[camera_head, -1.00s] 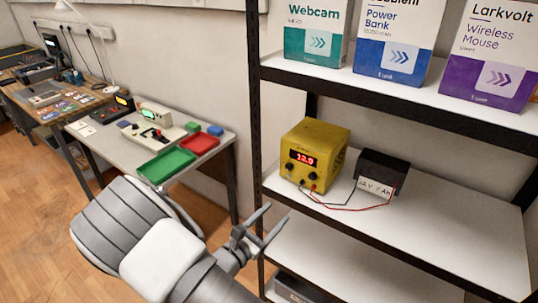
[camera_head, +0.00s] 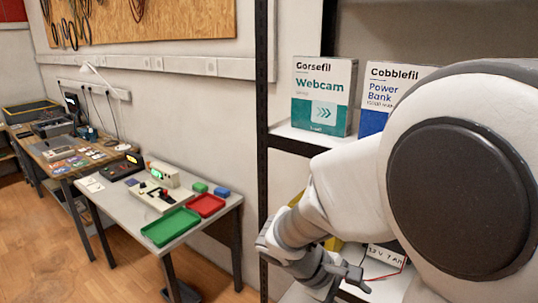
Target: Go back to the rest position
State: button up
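My gripper (camera_head: 362,281) is low, right of the picture's middle, in front of the shelf unit (camera_head: 263,130). Its two fingers look apart, with nothing seen between them. My arm is folded close to the camera and covers much of the right side. Behind it, only a sliver of the yellow power supply (camera_head: 334,243) shows. Part of the battery's white label (camera_head: 381,256) and a red lead also show; the rest of both is hidden.
A Webcam box (camera_head: 323,97) and a partly covered Power Bank box (camera_head: 385,83) stand on the upper shelf. At left, a grey table (camera_head: 115,207) holds a green tray (camera_head: 170,227), a red tray (camera_head: 206,205) and instruments. The wooden floor (camera_head: 55,265) at lower left is clear.

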jog(key=s+a+r+m+t+y, duration=0.2)
jog(key=s+r+m+t+y, duration=0.2)
jog(key=s+r+m+y, duration=0.4)
notch_tip(320, 180, up, 4)
jog(key=shift+s+a+f+m+t, duration=0.2)
jog(key=shift+s+a+m+t, duration=0.15)
jog(key=shift+s+m, duration=0.4)
jog(key=shift+s, duration=0.1)
